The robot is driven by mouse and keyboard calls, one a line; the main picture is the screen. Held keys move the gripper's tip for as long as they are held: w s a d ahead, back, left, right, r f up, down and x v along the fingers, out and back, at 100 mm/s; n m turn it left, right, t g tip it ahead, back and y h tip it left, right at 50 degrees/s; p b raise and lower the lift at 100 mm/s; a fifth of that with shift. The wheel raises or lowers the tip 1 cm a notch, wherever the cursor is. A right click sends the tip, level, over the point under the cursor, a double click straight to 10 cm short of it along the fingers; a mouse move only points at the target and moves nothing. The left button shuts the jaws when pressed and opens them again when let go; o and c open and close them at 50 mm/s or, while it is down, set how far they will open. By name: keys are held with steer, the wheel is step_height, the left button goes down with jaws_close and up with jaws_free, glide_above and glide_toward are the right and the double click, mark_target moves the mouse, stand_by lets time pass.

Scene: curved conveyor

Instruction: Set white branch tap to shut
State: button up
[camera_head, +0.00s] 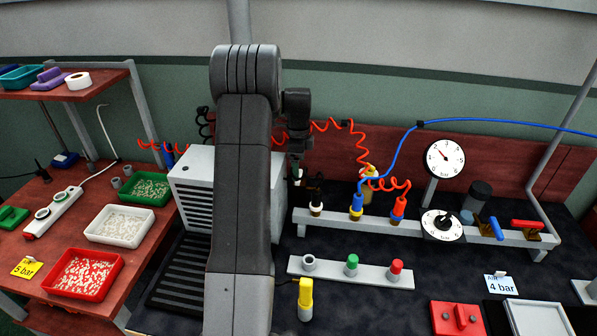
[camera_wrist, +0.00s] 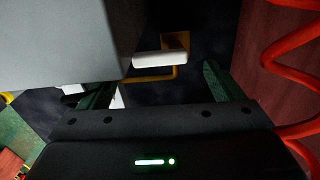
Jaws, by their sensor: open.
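In the wrist view, the white branch tap (camera_wrist: 160,60) shows as a white bar-shaped handle lying crosswise, with a brass-coloured body (camera_wrist: 177,41) at its right end. My gripper (camera_wrist: 160,83) is open, with one dark green finger at each side of the picture and the handle ahead between them, apart from both. Nothing is held. In the head view my gripper (camera_head: 298,155) hangs behind my arm, beside the grey box. A small pale spot below it may be the tap, but I cannot tell. My arm hides much of that area.
The grey slatted box (camera_head: 191,185) stands close on the left of my gripper. Red coiled hoses (camera_head: 333,124) run along the back panel. A grey rail (camera_head: 425,228) carries coloured couplings, a blue lever (camera_head: 496,228) and a red lever (camera_head: 526,224). Trays stand on the left table.

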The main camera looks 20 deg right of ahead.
step_height(320, 180, up, 10)
steer(key=shift+b, duration=0.35)
steer(key=shift+r, duration=0.1)
step_height(320, 180, down, 14)
steer(key=shift+p, duration=0.7)
steer(key=shift+r, duration=0.1)
